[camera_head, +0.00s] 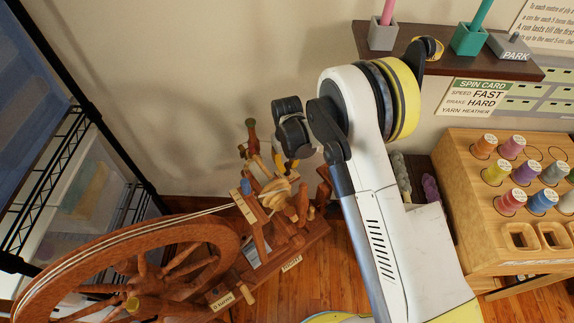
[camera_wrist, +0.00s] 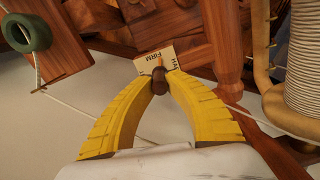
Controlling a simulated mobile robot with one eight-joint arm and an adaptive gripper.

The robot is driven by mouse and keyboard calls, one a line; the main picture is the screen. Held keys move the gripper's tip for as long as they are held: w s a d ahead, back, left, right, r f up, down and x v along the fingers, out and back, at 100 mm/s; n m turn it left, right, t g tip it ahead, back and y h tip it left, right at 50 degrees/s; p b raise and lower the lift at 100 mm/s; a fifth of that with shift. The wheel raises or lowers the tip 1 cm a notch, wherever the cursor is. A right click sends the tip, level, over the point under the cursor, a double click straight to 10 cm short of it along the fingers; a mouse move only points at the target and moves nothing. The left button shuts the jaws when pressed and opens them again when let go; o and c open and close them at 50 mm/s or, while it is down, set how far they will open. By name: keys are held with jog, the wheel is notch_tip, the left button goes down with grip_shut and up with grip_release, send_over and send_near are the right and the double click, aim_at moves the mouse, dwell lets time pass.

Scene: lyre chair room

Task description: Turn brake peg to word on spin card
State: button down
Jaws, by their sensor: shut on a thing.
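The spin card (camera_head: 474,97) hangs below the shelf in the head view and reads SPEED FAST, BRAKE HARD, YARN HEATHER. In the wrist view, my gripper (camera_wrist: 159,76) has its two yellow fingers closed on a small brown brake peg (camera_wrist: 159,84). Behind the peg is a cream word plate (camera_wrist: 150,62). FIRM reads at its top middle, and a partly hidden word starting HA is at its right. The left part is hidden by a finger. The peg's upper end lies just under FIRM; its exact pointing is hard to tell. In the head view my gripper (camera_head: 284,163) is over the wooden spinning wheel (camera_head: 190,240).
A shelf (camera_head: 520,67) with pots and a PARK block is at upper right. A wooden rack (camera_head: 480,200) of coloured thread spools stands at right. Black wire shelving (camera_head: 50,165) is at left. In the wrist view, a cord-wound bobbin (camera_wrist: 304,70) is close at right and a green ring (camera_wrist: 27,32) at left.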

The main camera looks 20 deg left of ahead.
aim_at(287, 163)
jog(key=shift+m, duration=0.7)
jog(key=c, duration=1.3)
grip_release()
jog(key=shift+c, duration=0.2)
notch_tip(287, 163, up, 12)
